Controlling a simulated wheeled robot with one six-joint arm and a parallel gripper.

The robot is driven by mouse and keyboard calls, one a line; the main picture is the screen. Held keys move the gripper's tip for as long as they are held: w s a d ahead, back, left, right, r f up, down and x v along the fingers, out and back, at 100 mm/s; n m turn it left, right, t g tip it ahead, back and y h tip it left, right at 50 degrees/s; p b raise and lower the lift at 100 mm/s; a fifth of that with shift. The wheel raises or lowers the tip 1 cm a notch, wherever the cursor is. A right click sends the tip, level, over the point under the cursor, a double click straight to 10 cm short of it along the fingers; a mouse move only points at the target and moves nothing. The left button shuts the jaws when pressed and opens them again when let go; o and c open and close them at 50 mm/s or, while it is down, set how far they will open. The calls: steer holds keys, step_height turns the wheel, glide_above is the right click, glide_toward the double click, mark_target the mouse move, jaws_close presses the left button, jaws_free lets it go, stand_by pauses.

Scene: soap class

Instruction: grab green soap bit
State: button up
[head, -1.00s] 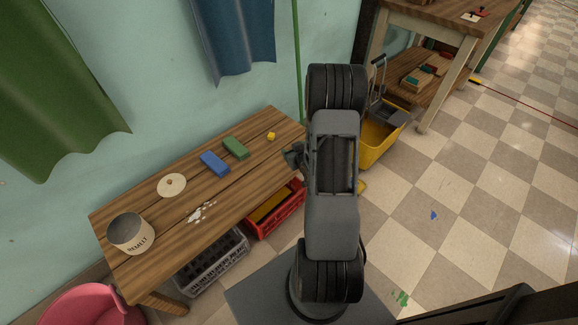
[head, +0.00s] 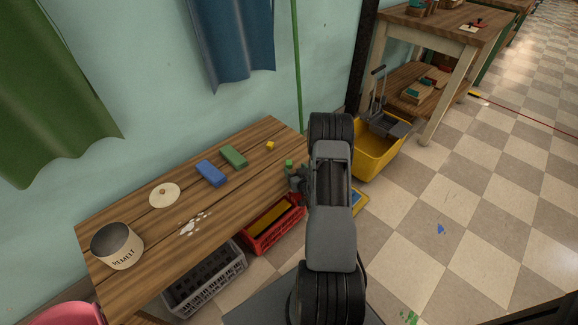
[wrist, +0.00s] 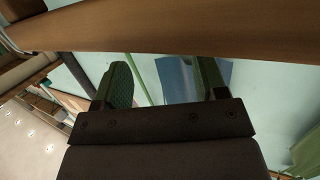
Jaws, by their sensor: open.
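A small bright green piece (head: 289,163), which looks like the green soap bit, shows near the right front edge of the wooden table (head: 150,240). My gripper (head: 297,178) is right beside it in the head view, partly covered by my own arm. I cannot tell whether they touch. In the wrist view my gripper (wrist: 160,80) is open, with its two dark green fingers well apart. No soap bit shows between them there.
On the table are a yellow bit (head: 270,145), a larger green block (head: 234,156), a blue block (head: 211,173), a round disc (head: 164,196), white flakes (head: 195,223) and a labelled pot (head: 117,246). Crates (head: 204,279) stand below, and a yellow bucket (head: 372,158) stands right.

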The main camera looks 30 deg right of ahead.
mark_target(289, 163)
steer(key=shift+b+x, duration=0.7)
steer(key=shift+x, duration=2.1)
steer(key=shift+a, duration=0.15)
steer(key=c, duration=1.1)
steer(key=shift+r, duration=0.15)
